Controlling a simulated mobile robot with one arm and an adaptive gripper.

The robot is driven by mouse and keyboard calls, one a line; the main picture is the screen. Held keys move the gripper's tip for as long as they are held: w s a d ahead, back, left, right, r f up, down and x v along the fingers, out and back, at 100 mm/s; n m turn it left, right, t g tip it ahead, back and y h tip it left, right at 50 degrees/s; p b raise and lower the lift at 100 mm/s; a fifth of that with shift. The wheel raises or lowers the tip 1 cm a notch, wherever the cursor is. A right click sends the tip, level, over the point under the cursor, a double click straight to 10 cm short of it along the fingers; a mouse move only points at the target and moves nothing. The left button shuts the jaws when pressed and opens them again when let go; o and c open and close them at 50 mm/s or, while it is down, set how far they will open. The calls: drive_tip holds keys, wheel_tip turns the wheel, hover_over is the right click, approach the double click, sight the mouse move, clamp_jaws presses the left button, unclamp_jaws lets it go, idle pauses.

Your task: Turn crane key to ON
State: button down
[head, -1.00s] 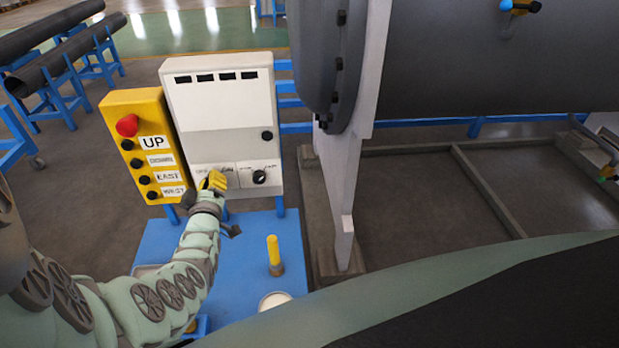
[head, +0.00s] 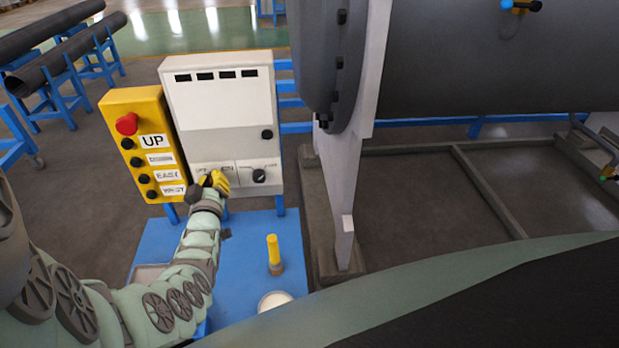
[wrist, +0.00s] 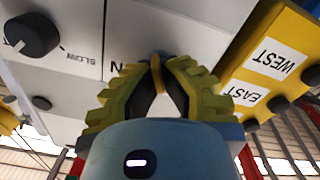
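The white control box (head: 222,120) stands upright in the head view, and my gripper (head: 217,181) is at its lower left panel. A letter "N" shows on the panel left of the fingers. The head view hides the key behind my gripper.
A black knob (head: 259,176) sits right of my gripper, also seen in the wrist view (wrist: 32,34). The yellow button box (head: 143,147) stands close on the left. A yellow-handled tool (head: 274,254) and a white cup (head: 274,300) are on the blue table (head: 240,238).

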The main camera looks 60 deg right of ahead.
drive_tip(key=m, duration=0.1)
drive_tip(key=m+b, duration=0.1)
drive_tip(key=m, duration=0.2)
drive_tip(key=shift+s+d+f+m, duration=0.15)
drive_tip(key=shift+s+m, duration=0.1)
drive_tip(key=shift+m, duration=0.05)
drive_tip(key=m+b, duration=0.1)
drive_tip(key=m, duration=0.1)
drive_tip(key=m+b, duration=0.1)
drive_tip(key=shift+s+d+f+m, duration=0.1)
drive_tip(key=shift+f+m, duration=0.05)
drive_tip(key=shift+m, duration=0.25)
drive_tip(key=m+b, duration=0.1)
drive_tip(key=m, duration=0.1)
drive_tip(key=shift+m+b, duration=0.3)
drive_tip(key=shift+b, duration=0.1)
drive_tip(key=shift+s+d+m+b, duration=0.1)
drive_tip(key=shift+m+b, duration=0.75)
drive_tip(key=shift+m, duration=0.65)
drive_tip(key=c, duration=1.1)
unclamp_jaws()
drive_tip(key=shift+c, duration=0.2)
drive_tip(key=shift+r, duration=0.2)
